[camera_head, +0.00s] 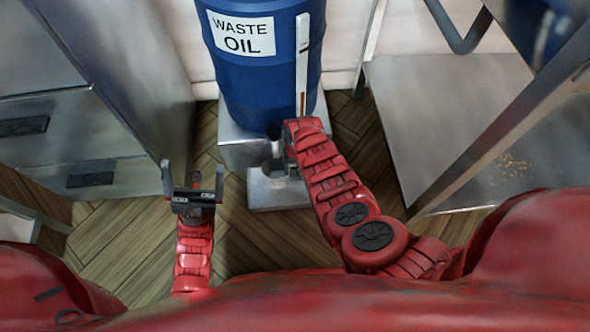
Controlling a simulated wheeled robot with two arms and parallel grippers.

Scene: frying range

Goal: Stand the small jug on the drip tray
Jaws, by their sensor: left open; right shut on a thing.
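A small grey metal shape, seemingly the small jug (273,166), shows just below the end of my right arm. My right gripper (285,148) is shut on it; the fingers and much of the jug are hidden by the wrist. Beneath it is a low grey metal plate, seemingly the drip tray (279,195), in front of the blue drum. I cannot tell whether the jug touches the tray. My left gripper (193,182) is open and empty, to the left of the tray and apart from it.
The blue waste oil drum (262,85) stands on a grey metal stand (238,150), with a white upright gauge (302,65) at its front. Steel cabinets (70,125) fill the left. A steel shelf (440,120) with a slanting post lies right. Wood floor (130,245) is clear at lower left.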

